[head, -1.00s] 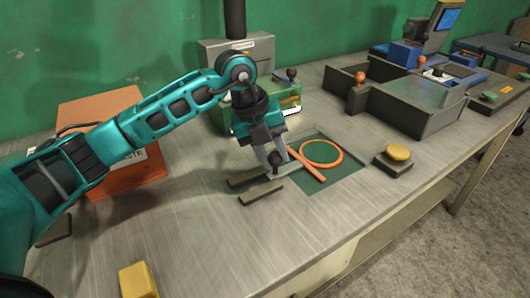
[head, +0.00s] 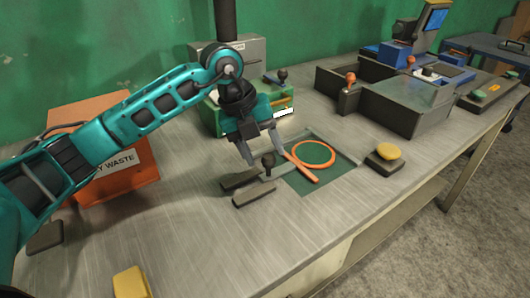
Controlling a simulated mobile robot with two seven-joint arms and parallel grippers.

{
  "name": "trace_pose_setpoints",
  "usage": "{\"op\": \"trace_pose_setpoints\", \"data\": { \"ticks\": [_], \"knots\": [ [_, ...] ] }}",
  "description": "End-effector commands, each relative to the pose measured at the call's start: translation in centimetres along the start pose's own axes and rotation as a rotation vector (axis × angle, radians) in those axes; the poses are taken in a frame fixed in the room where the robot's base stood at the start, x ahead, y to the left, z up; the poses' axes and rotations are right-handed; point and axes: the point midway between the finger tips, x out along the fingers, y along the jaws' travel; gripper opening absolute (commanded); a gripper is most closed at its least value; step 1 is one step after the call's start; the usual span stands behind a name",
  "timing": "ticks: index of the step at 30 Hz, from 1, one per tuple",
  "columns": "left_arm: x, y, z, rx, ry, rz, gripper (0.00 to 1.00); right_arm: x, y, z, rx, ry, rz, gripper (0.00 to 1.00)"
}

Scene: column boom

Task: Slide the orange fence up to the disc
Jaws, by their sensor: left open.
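The orange fence (head: 302,168) is a thin slanted bar on a dark green recessed panel (head: 338,171) in the bench. Its grey slide with a black knob (head: 268,160) reaches left between two dark rails (head: 254,193). The disc shows as a green round with an orange rim (head: 314,153), just right of the fence. Whether the two touch is hard to tell. My left gripper (head: 265,156) is open, fingers pointing down, one on each side of the knob. My right gripper is out of view.
A green machine (head: 284,98) stands behind my gripper. An orange waste bin (head: 120,180) is at the left. A yellow button (head: 389,151) on a dark base and grey trays (head: 405,106) lie right. A yellow block (head: 131,282) is at the front. The front bench is mostly clear.

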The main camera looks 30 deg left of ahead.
Motion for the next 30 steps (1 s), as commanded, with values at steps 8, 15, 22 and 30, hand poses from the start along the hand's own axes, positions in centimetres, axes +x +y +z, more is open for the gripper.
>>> {"op": "trace_pose_setpoints", "data": {
  "ticks": [8,15,22,30],
  "knots": [
    [-6.4,-0.1,0.1,0.0,-0.005,-0.002,0.59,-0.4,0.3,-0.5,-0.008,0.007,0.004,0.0],
    [-10.2,0.0,0.0,0.0,-0.002,-0.002,0.59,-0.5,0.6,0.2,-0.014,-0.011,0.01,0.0],
    [-11.2,0.0,0.0,-0.001,-0.001,-0.001,0.59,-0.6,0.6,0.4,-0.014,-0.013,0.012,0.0],
    [-11.1,0.0,0.0,-0.001,-0.001,-0.001,0.59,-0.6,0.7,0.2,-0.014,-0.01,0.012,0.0]
  ]
}}
